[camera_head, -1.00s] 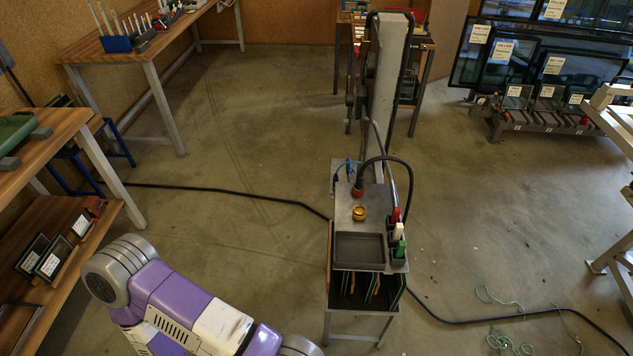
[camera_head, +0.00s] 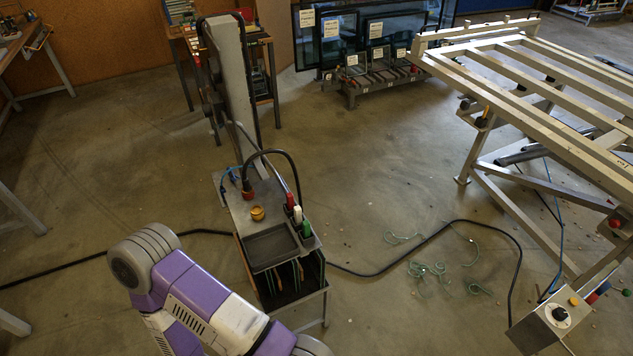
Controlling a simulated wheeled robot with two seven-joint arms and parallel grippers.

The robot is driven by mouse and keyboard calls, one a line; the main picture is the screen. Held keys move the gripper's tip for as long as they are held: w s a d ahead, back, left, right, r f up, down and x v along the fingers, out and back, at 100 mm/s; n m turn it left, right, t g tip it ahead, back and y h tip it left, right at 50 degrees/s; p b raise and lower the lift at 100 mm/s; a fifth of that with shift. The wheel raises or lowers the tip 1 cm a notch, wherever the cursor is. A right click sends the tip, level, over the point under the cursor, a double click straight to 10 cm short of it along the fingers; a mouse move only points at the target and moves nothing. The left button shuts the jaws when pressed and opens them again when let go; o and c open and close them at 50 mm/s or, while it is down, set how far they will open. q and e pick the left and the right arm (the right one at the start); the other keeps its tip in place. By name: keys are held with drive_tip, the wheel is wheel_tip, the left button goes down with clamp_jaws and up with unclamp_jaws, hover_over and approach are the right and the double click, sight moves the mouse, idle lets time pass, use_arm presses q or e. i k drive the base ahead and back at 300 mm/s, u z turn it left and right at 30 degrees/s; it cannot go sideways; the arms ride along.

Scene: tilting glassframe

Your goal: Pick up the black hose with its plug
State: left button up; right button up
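A black hose (camera_head: 270,152) arches over the small grey cart (camera_head: 231,210). One end goes down into a red fitting (camera_head: 247,191) on the cart top, and the other side drops behind the tool holders. A plug on it cannot be made out clearly. My purple and white arm reaches in at the bottom, in front of the cart. Neither of my grippers is in view.
The cart carries a yellow ring-shaped part (camera_head: 257,213), a dark tray (camera_head: 270,247) and red, white and green-handled tools (camera_head: 298,214). A tall grey post (camera_head: 236,80) rises behind it. Green cord (camera_head: 430,268) lies on the floor.

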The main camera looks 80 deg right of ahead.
sight(247, 185)
drive_tip(key=z, duration=2.05)
